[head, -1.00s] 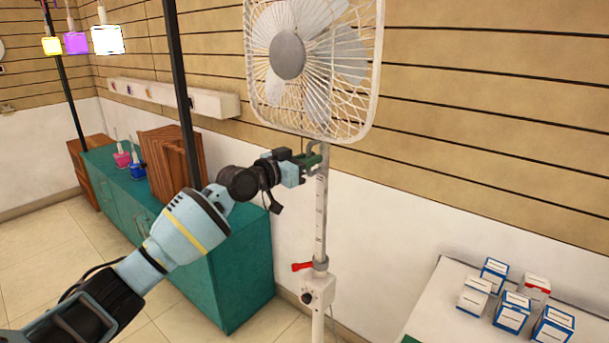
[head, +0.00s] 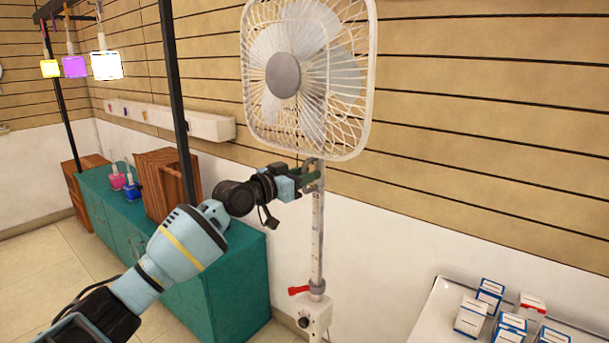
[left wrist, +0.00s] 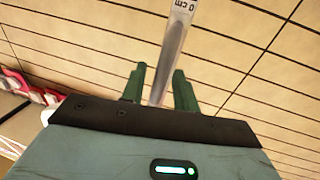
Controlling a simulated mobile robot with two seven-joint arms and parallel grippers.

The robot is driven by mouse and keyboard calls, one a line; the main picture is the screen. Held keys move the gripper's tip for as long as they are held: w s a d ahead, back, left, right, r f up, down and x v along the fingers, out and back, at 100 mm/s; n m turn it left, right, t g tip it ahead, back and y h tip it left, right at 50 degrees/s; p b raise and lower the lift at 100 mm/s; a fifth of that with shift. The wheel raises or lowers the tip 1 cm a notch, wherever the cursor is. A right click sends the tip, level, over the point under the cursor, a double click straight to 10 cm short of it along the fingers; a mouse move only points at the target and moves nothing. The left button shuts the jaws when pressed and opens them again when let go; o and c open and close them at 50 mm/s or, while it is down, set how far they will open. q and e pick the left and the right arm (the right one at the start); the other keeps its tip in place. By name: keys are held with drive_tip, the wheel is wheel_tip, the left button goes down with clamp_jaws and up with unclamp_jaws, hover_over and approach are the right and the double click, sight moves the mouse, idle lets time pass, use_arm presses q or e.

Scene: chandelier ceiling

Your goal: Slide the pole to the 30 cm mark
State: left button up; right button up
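The white fan (head: 283,75) stands on an upright metal pole (head: 317,230) with scale marks down its side. The pole enters a grey collar with a red lever (head: 299,290) above a thicker white lower post (head: 316,322). My left gripper (head: 312,175) is at the pole just below the fan's frame. In the left wrist view the pole (left wrist: 172,60) runs between the two green fingers (left wrist: 158,72), with gaps beside it; the fingers look open. A "0 cm" label shows near the top of that view. The scale reading at the collar is too small to read. My right gripper is out of view.
A white table (head: 432,318) with several small boxes stands at the lower right. A teal cabinet (head: 235,285) with a wooden box (head: 160,185) stands behind my left arm. A black upright post (head: 174,85) rises nearby. Slatted wall is behind the fan.

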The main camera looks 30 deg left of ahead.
use_arm(q)
drive_tip(key=v, duration=0.8)
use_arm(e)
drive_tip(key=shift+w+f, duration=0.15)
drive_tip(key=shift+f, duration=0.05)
use_arm(q)
drive_tip(key=shift+w, duration=0.1)
idle(0.3)
